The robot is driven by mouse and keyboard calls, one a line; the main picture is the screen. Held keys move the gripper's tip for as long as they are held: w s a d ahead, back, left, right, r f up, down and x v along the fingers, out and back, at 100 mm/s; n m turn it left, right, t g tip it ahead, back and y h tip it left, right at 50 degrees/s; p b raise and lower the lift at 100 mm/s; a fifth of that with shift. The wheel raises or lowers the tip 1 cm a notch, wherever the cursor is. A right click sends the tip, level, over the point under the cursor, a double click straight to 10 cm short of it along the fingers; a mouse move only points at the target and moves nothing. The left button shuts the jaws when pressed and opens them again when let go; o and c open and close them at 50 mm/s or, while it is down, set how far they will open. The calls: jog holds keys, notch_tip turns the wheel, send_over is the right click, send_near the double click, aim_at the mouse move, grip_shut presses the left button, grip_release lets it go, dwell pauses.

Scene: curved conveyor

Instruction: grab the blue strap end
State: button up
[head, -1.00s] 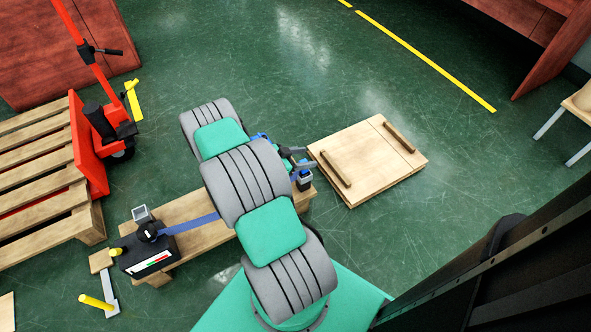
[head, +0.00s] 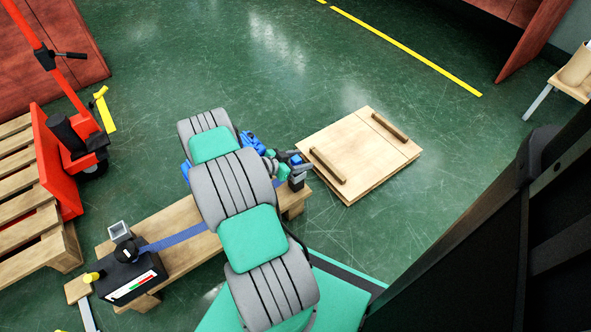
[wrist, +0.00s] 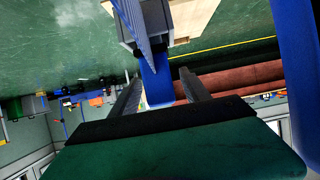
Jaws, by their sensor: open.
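The blue strap (head: 182,238) lies along a wooden beam (head: 190,262) in the head view, running from a black box with a dial (head: 130,275) until my arm hides it. In the wrist view the blue strap end (wrist: 157,86) hangs down from a grey and dark block (wrist: 147,25). My gripper (wrist: 157,78) is open, with one dark finger on each side of the strap end in the picture. I cannot tell whether the strap is fully between the fingers or just beyond them. In the head view my gripper (head: 293,165) is by the beam's right end, just above a dark block (head: 297,183).
A wooden panel with two bars (head: 350,160) lies on the floor right of my gripper. A red pallet jack (head: 65,150) and a pallet (head: 30,200) stand at the left. Green floor is open at the back. A wide blue band (wrist: 298,70) crosses the wrist view's right edge.

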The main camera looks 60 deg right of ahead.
jog(key=shift+s+d+f, duration=0.2)
jog(key=shift+d+f, duration=0.05)
jog(key=shift+d, duration=0.2)
jog(key=shift+w, duration=0.1)
jog(key=shift+c, duration=0.4)
grip_shut()
